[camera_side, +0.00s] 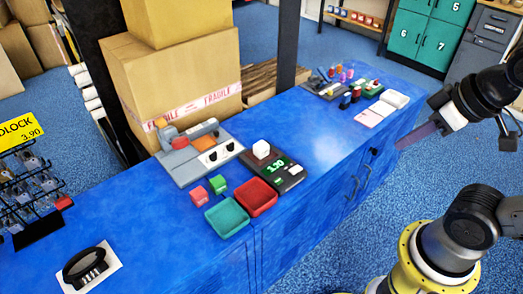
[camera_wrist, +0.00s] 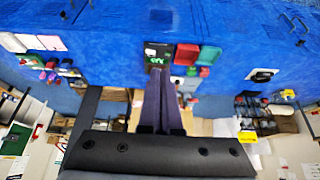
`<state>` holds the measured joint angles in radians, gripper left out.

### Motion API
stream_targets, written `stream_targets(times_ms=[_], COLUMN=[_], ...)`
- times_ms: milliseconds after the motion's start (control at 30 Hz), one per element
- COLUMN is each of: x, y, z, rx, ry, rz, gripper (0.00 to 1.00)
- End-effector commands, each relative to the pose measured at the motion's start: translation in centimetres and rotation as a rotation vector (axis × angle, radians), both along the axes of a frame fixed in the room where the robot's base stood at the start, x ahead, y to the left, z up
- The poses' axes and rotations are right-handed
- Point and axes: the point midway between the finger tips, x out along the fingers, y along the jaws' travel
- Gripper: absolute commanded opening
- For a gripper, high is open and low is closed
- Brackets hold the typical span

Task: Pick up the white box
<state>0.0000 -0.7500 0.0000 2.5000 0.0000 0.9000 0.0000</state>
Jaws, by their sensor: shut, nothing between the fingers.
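A small white box (camera_side: 261,149) sits on the dark scale (camera_side: 280,176) with a green display, in the middle of the blue counter. My gripper (camera_side: 402,144) is at the right in the side view, well apart from the box, beyond the counter's front edge. Its long fingers (camera_wrist: 157,72) are shut together with nothing between them.
A red tray (camera_side: 257,197) and green tray (camera_side: 227,217) stand beside the scale, with red and green cubes (camera_side: 209,190) nearby. A grey device (camera_side: 200,153) and large cartons (camera_side: 175,85) are behind. Bare counter lies between.

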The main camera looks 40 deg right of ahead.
Motion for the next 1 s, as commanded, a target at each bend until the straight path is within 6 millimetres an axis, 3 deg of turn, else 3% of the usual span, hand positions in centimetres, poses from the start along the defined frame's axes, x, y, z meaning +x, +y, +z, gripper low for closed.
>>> stream_targets(times_ms=[200,633,1000], x=[0.00,0.00,-0.01], y=[0.00,0.00,0.00], z=[0.00,0.00,0.00], rx=[0.000,0.000,0.014], ry=[0.000,0.000,0.001], rz=[0.000,0.000,-0.026], gripper=[0.04,0.81,0.82])
